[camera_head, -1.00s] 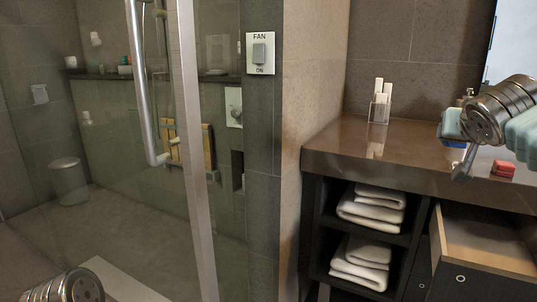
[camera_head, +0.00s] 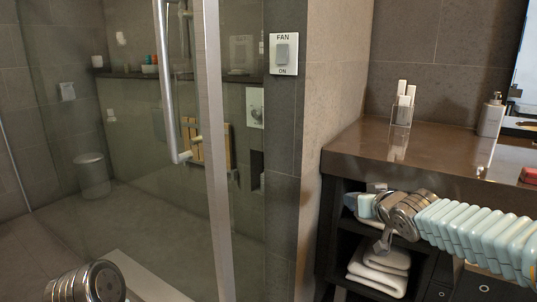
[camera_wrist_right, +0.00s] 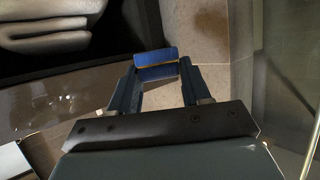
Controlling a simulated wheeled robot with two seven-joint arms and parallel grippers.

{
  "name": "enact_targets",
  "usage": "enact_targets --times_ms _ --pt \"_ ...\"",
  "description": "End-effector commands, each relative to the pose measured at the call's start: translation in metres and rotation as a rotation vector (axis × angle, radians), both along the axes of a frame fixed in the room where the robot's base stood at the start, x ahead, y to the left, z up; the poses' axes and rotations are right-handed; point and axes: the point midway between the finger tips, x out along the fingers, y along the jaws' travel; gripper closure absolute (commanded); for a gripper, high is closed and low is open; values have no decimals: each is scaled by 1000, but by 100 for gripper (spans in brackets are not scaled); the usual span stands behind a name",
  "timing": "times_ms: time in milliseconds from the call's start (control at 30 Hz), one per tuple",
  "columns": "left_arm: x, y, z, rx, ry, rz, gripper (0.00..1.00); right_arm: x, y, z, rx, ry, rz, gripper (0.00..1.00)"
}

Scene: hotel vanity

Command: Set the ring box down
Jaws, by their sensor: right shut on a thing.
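The ring box is a small blue box (camera_wrist_right: 157,55) in the right wrist view. It is held between the fingertips of my right gripper (camera_wrist_right: 157,73), which is shut on it. In the head view my right gripper (camera_head: 384,242) is in front of the vanity's open shelves, below the level of the countertop (camera_head: 440,167). I cannot clearly make out the box there. My left arm shows only at the bottom left; its gripper is out of view.
White towels (camera_head: 379,268) lie in the shelves. A clear holder with white items (camera_head: 402,105), a pump bottle (camera_head: 491,116) and a red object (camera_head: 528,175) stand on the counter. Its front left stretch is bare. A glass shower door (camera_head: 214,150) is at left.

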Motion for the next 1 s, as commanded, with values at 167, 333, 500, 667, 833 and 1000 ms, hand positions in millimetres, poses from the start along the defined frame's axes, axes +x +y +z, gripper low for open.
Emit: enact_targets --times_ms 167,333,500,667,833,1000 --pt "0 0 0 0 0 0 54 3 14 -18 1 2 24 87" --pt "0 0 0 0 0 0 54 5 21 -35 2 2 34 87" --pt "0 0 0 0 0 0 54 6 31 -63 2 6 38 87" --pt "0 0 0 0 0 0 54 -1 41 -126 -1 13 -6 87" --pt "0 0 0 0 0 0 54 -18 32 -178 -2 9 -108 87" --pt "0 0 0 0 0 0 54 -31 23 -212 -12 8 -160 87"
